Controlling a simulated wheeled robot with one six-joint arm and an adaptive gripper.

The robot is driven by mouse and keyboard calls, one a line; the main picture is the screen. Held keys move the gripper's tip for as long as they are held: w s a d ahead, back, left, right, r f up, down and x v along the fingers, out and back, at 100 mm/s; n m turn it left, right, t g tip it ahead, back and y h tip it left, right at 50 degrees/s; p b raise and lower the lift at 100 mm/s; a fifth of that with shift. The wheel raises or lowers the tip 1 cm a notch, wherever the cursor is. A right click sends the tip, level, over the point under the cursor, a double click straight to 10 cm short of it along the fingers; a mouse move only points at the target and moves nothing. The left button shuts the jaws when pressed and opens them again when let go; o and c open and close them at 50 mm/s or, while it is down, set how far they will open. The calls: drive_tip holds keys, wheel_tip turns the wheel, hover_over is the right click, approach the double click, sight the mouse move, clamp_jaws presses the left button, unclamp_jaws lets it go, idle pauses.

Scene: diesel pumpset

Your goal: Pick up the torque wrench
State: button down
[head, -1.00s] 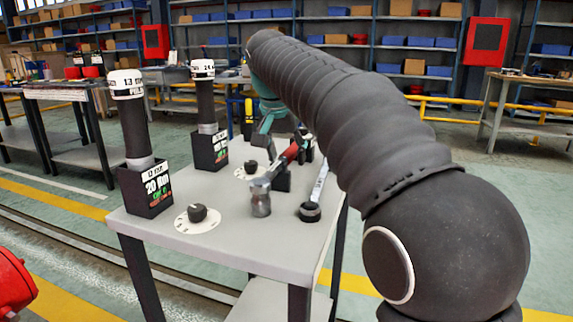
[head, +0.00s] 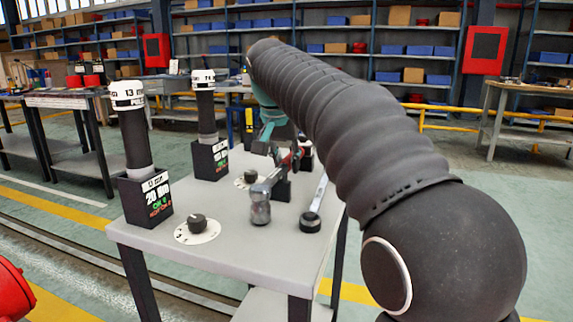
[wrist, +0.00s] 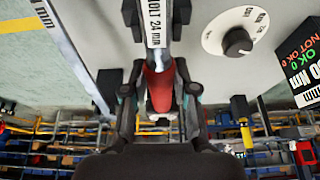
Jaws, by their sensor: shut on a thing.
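The torque wrench (head: 262,200) has a knurled metal head end at the near side of the grey table and a red grip farther back. In the wrist view its red grip (wrist: 159,88) lies between the fingers, with a white "24 mm" label on the shaft. My gripper (wrist: 160,95) is shut on the red grip. In the head view my gripper (head: 283,150) is partly hidden by my arm. A black cradle (head: 283,188) stands under the shaft; whether the wrench still touches it I cannot tell.
A second wrench (head: 311,219) with a pale shaft lies just to the right. Dials (head: 197,224) and black boxes with upright tools (head: 145,200) stand on the table's left side. Bare tabletop (head: 270,255) shows at the front.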

drive_tip(key=r, duration=0.2)
drive_tip(key=r+p, duration=0.1)
drive_tip(key=r, duration=0.1)
drive_tip(key=shift+s+d+r, duration=0.1)
drive_tip(key=shift+s+d, duration=0.1)
drive_tip(key=shift+d, duration=0.2)
drive_tip(key=s+d+r, duration=0.5)
drive_tip(key=d+r, duration=0.1)
drive_tip(key=d, duration=0.3)
drive_tip(key=shift+s+p, duration=0.35)
drive_tip(key=shift+p, duration=0.1)
drive_tip(key=shift+d+r, duration=0.1)
drive_tip(key=c, duration=1.8)
unclamp_jaws()
clamp_jaws()
